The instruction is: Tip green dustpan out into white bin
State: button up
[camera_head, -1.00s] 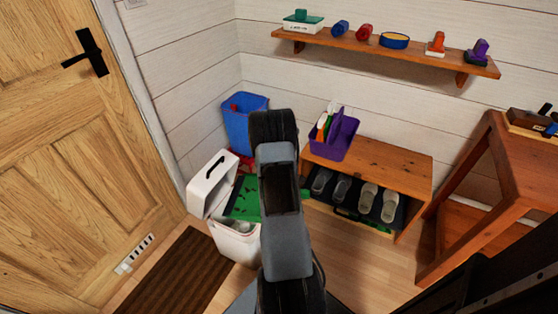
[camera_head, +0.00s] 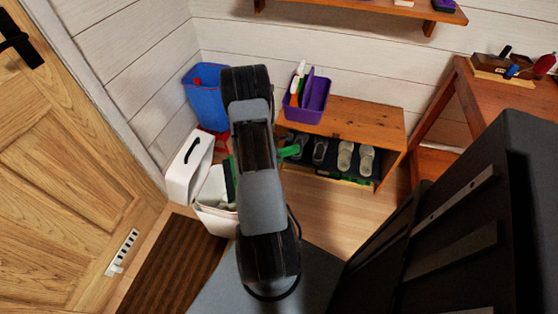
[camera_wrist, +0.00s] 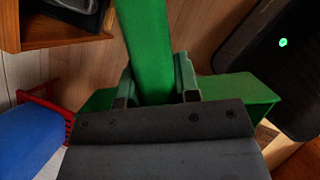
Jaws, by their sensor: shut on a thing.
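The green dustpan (camera_head: 230,180) shows in the head view as a thin, steeply tilted edge at the mouth of the white bin (camera_head: 217,220). Its handle (camera_head: 289,151) sticks out right of my arm. In the wrist view my gripper (camera_wrist: 156,88) is shut on the green handle (camera_wrist: 148,40), and the green pan (camera_wrist: 245,98) shows on both sides behind my gripper. The face of the pan is hidden, so I cannot tell what lies on it. The bin stands open, its white lid (camera_head: 183,180) raised at its left. My arm hides the gripper in the head view.
A blue bucket (camera_head: 208,98) stands in the corner behind the bin, a red thing (camera_head: 221,141) beside it. A shoe bench (camera_head: 365,122) with a purple caddy (camera_head: 312,103) stands right. A brown mat (camera_head: 170,262) lies before the door (camera_head: 75,180).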

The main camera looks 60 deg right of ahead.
jog(key=w+a+r+g+h, duration=0.5)
jog(key=w+a+r, duration=0.2)
jog(key=r, duration=0.3)
jog(key=shift+w+a, duration=0.2)
jog(key=shift+w, duration=0.1)
jog(key=shift+r, duration=0.15)
dwell(1.6)
